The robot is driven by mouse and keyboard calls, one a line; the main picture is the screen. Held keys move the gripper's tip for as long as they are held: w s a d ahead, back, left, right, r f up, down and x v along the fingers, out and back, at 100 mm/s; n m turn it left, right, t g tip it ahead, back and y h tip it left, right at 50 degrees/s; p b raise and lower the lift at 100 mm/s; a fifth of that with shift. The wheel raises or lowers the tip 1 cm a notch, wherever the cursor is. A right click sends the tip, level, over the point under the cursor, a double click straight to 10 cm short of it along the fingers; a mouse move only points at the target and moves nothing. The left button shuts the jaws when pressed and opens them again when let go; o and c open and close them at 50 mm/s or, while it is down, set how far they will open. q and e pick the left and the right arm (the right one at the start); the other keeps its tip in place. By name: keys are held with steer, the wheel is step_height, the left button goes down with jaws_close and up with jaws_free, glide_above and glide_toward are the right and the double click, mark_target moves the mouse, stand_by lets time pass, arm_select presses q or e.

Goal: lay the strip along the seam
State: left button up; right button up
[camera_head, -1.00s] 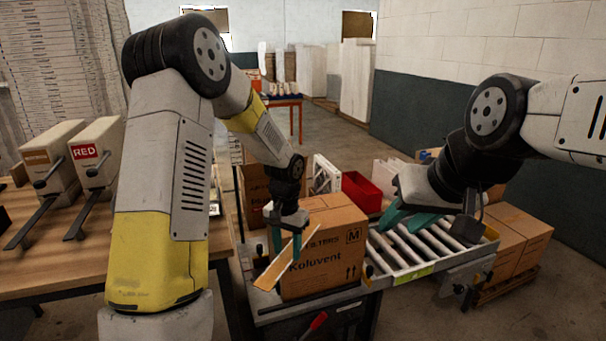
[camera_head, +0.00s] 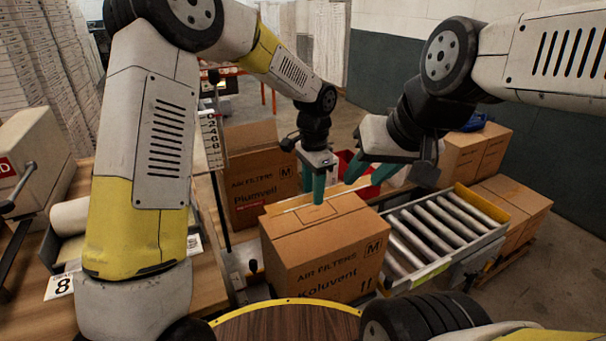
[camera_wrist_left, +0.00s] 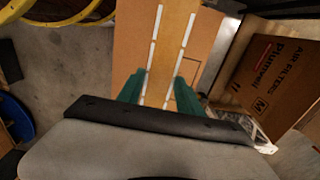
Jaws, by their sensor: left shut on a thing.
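The Koluvent carton (camera_head: 312,262) stands closed below my arms. The tan strip (camera_head: 342,191) is level over its top, near the far edge. In the left wrist view the strip (camera_wrist_left: 170,42) runs between two white lines on the carton top (camera_wrist_left: 133,40). My left gripper (camera_head: 312,186) is shut on the strip, and its fingers also show in the left wrist view (camera_wrist_left: 160,90). I cannot tell whether the strip touches the cardboard. My right gripper (camera_head: 370,168) is open and empty, just right of the left one, above the carton's far right side.
A roller conveyor (camera_head: 440,232) adjoins the carton on the right. A red bin (camera_head: 349,163) is behind the grippers. A wooden bench (camera_head: 215,285) is at left.

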stand_by(0.3)
arm_select(q)
steer(key=shift+s+f, duration=0.1)
steer(key=shift+f, duration=4.5)
steer(key=o, duration=1.1)
steer(key=shift+r, duration=4.5)
